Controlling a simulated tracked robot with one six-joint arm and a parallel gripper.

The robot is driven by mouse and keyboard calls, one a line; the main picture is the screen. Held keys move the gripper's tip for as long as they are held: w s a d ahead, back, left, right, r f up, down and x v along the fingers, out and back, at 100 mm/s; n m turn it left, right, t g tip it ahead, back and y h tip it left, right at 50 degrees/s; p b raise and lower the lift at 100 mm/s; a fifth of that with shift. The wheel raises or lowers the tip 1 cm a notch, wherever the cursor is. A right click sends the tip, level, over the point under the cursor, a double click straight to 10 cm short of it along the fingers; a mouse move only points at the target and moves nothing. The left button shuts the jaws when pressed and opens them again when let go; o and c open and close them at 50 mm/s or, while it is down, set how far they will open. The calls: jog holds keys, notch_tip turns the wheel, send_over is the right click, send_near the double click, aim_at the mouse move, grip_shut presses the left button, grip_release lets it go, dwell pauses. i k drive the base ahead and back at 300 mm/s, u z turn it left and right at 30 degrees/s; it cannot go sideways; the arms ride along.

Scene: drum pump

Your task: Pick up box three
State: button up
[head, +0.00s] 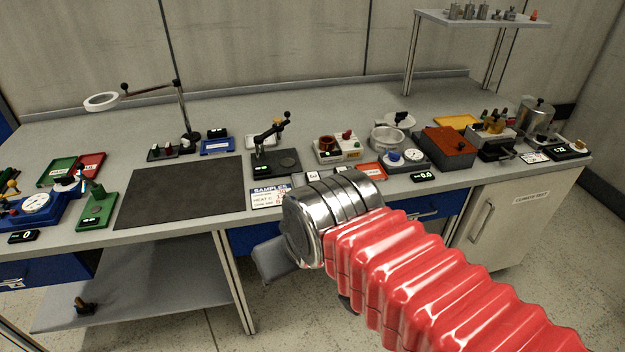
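I cannot tell which thing is box three; no marking that reads as three is legible. Small pale labelled pieces (312,176) lie at the bench's front edge, right of a card headed SAMPLES (268,196), partly beside my metal wrist. My arm, in a red ribbed sleeve, reaches in from the lower right. My gripper (275,262) shows only as a grey part below the wrist, in front of the bench edge. The wrist hides most of it, so its opening and anything in it are not visible.
A raised shelf (480,18) stands at the back right. The mat is clear.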

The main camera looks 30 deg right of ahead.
aim_at(310, 177)
jog(key=i, duration=1)
